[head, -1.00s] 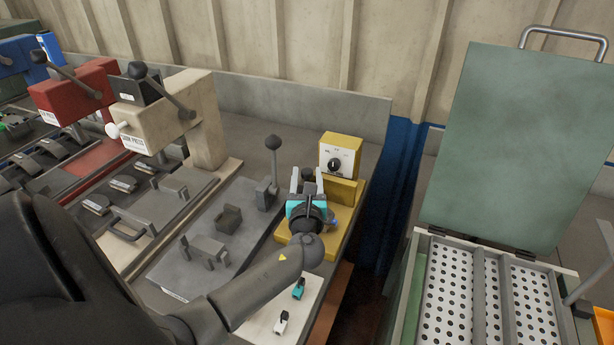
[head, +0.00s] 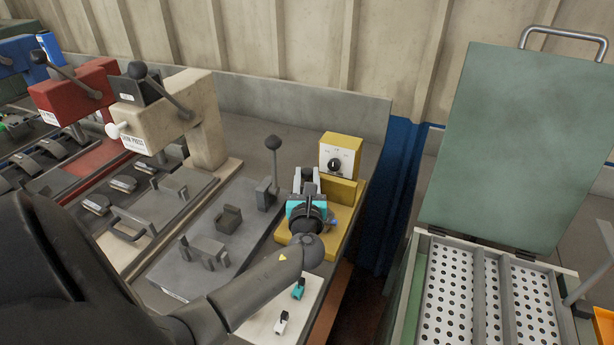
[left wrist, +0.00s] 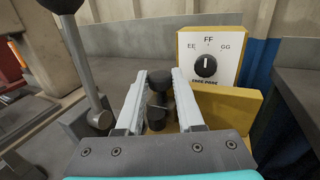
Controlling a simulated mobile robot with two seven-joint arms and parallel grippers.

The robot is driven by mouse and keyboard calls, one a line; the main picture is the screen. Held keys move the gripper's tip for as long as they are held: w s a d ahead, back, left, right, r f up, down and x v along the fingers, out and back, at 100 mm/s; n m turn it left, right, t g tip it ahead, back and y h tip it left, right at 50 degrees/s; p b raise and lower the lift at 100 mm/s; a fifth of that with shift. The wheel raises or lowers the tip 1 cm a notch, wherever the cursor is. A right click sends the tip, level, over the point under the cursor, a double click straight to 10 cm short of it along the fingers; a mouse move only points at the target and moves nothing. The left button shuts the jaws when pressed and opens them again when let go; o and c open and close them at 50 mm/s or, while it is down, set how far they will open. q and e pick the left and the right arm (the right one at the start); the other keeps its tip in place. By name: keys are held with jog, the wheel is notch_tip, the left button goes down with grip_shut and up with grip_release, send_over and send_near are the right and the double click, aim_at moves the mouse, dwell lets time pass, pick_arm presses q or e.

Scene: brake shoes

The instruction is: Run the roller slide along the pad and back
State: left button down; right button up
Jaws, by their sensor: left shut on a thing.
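A yellow fixture (head: 346,190) stands near the right edge of the grey bench, with a yellow dial box (head: 340,153) behind it. My left gripper (head: 306,178) is over the fixture, its fingers pointing to the back. In the left wrist view, a dark round knob (left wrist: 159,79) shows between the two pale fingers, and the gripper is shut on it. A second dark round part (left wrist: 155,119) shows nearer the palm. The dial (left wrist: 205,66) points up to FF. The gripper hides most of the roller slide, and I cannot make out the pad. My right gripper is out of view.
A black-knobbed lever (head: 273,165) stands close to the left of my left gripper. Left of it are a grey fixture plate (head: 180,268) and a cream press (head: 165,115). A white board (head: 300,308) with small clips lies in front. An open green-lidded case (head: 500,150) stands right.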

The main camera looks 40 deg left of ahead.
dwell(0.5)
pick_arm(q)
jog(key=w+d, duration=0.1)
jog(key=d, duration=0.2)
jog(key=w+d, duration=0.1)
jog(key=d, duration=0.5)
jog(key=shift+w, duration=0.4)
jog(key=c, duration=0.5)
grip_release()
jog(key=shift+a, duration=0.1)
jog(key=shift+c, duration=0.2)
jog(key=p+v, duration=0.1)
jog(key=v, duration=1.4)
jog(key=shift+p, duration=0.3)
jog(key=shift+s, duration=0.1)
